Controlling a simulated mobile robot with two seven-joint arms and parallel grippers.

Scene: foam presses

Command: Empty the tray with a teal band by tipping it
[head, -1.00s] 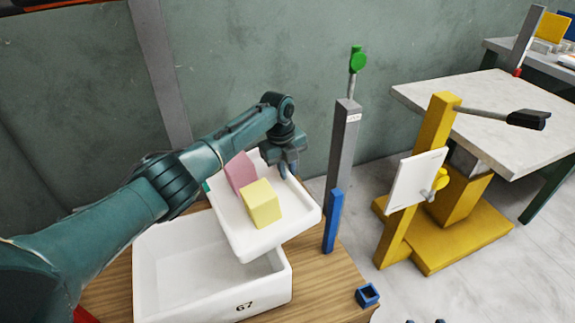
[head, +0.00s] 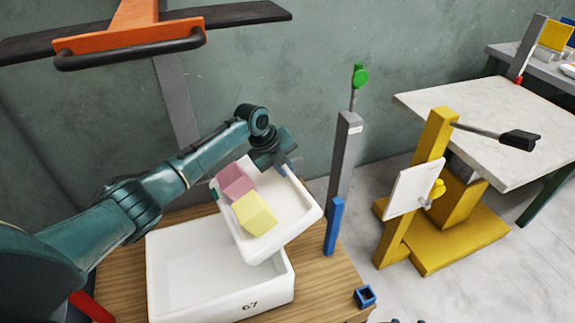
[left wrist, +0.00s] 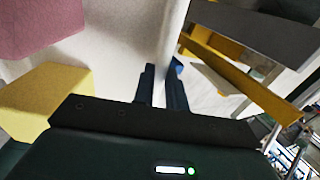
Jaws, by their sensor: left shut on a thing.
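The white tray (head: 291,208) is held tilted above the white bin marked 67 (head: 215,309), its left side lower. A small bit of teal shows at its left edge. A pink foam block (head: 236,181) and a yellow foam block (head: 254,213) lie inside the tray, towards its lower left side. They also show in the left wrist view, pink (left wrist: 40,25) and yellow (left wrist: 45,97). My left gripper (head: 284,167) is shut on the tray's far wall; its fingers (left wrist: 163,85) straddle the wall in the left wrist view. The bin's visible inside is empty. My right gripper is not in view.
The bin stands on a wooden table (head: 330,290) with a small blue square piece (head: 366,296). A grey post (head: 342,165) with a green knob stands right of the tray. A yellow stand (head: 430,245) and a pale table (head: 490,125) are further right.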

